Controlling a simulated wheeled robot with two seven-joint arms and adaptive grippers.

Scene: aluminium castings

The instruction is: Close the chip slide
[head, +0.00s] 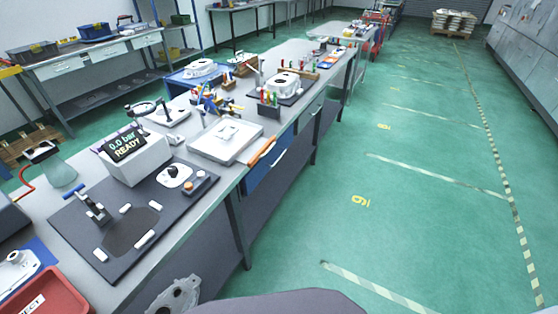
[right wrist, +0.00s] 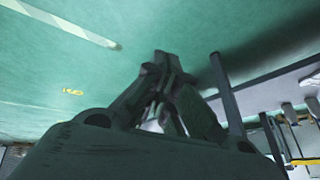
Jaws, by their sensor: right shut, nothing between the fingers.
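I cannot make out a chip slide for certain in either view. In the head view a blue drawer front (head: 270,171) with a pale handle is set under the long bench; I cannot tell whether it stands out. My right gripper (right wrist: 161,60) shows in the right wrist view, with its dark fingers together and nothing between them. Green floor lies behind it, and it touches nothing that I can see. My left gripper is in neither view.
The long bench (head: 212,197) carries a dark mat, a display box (head: 137,160) reading "0.0 bar READY", a white tray (head: 226,141) and castings. A red bin (head: 50,297) is at lower left. Green floor (head: 400,215) right of the bench is clear. Grey cabinets stand at far right.

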